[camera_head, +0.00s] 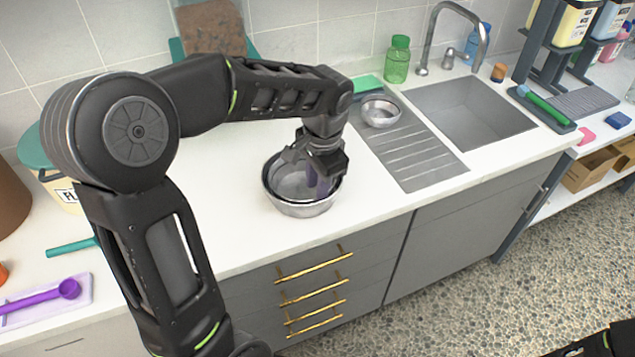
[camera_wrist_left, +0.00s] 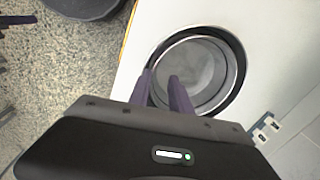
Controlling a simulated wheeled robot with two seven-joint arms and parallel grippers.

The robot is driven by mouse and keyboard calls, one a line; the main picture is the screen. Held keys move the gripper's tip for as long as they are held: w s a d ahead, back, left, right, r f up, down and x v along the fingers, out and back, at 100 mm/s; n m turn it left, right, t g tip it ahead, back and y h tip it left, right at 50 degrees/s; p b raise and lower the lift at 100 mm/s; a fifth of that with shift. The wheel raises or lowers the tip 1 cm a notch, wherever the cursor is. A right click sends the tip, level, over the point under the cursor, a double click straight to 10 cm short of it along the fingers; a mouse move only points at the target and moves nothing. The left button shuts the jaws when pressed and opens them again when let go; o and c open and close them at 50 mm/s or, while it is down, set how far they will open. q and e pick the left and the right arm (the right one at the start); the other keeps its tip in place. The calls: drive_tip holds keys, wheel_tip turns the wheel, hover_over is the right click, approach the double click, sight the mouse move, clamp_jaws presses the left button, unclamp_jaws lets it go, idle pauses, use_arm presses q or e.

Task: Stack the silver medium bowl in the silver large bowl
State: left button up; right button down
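The silver large bowl (camera_head: 303,210) stands on the white counter, left of the sink. The silver medium bowl (camera_head: 290,182) sits inside it, its rim slightly above the large one's. In the left wrist view the medium bowl (camera_wrist_left: 205,62) lies within the dark outer ring of the large bowl (camera_wrist_left: 241,62). My left gripper (camera_head: 318,184) reaches down at the bowls' right side. In the wrist view its purple fingers (camera_wrist_left: 161,80) stand apart with a gap, around the medium bowl's near-left rim. Contact is unclear. Only a dark part of my right arm shows at lower right.
A smaller silver bowl (camera_head: 380,112) stands on the drainboard (camera_head: 420,165) beside the sink (camera_head: 470,112). A green bottle (camera_head: 397,60) stands behind it. A purple scoop (camera_head: 50,293) lies at far left. The counter around the bowls is clear; its front edge is close.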

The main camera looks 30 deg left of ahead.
use_arm(q)
wheel_tip(320, 180, up, 13)
drive_tip(key=d, duration=0.1)
drive_tip(key=shift+s+d, duration=0.15)
drive_tip(key=shift+s, duration=0.15)
idle(0.4)
idle(0.7)
